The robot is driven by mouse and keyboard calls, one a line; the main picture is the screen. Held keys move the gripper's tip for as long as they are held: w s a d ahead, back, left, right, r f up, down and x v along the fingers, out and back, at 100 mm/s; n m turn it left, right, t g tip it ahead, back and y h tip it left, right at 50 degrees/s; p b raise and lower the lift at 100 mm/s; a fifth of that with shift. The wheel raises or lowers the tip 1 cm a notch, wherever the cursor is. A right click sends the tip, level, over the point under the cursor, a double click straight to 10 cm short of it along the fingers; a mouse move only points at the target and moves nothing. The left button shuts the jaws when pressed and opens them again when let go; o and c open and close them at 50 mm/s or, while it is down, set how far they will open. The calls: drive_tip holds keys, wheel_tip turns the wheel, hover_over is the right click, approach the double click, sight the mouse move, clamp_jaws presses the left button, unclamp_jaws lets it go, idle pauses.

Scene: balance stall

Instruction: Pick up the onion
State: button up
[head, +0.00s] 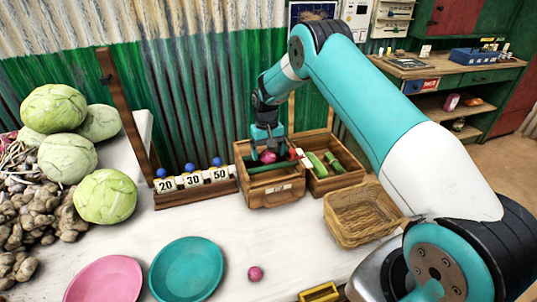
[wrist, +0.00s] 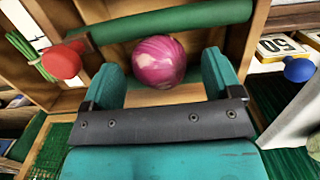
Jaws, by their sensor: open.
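A round purple-red onion (head: 268,156) lies in the front wooden crate (head: 272,198) in the head view. In the wrist view the onion (wrist: 158,62) shows whole, between or just beyond my two teal fingers. My gripper (head: 268,147) reaches down into this crate, open, with a finger on either side of the onion in the wrist view (wrist: 161,66). I see a gap on each side; depth is hard to judge. A second small purple-red onion (head: 255,273) lies alone on the white table.
A rear crate (head: 340,181) holds green vegetables. A wicker basket (head: 362,213), a teal plate (head: 186,268), a pink plate (head: 105,281) and numbered blocks (head: 193,181) stand around. Cabbages (head: 105,196) fill the left.

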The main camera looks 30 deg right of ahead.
sight(268, 151)
drive_tip(key=shift+s+f, duration=0.1)
drive_tip(key=shift+f, duration=0.85)
drive_tip(key=shift+c, duration=0.5)
drive_tip(key=c, duration=1)
drive_tip(key=shift+r, duration=0.1)
wheel_tip(268, 151, up, 20)
drive_tip(key=b, duration=0.3)
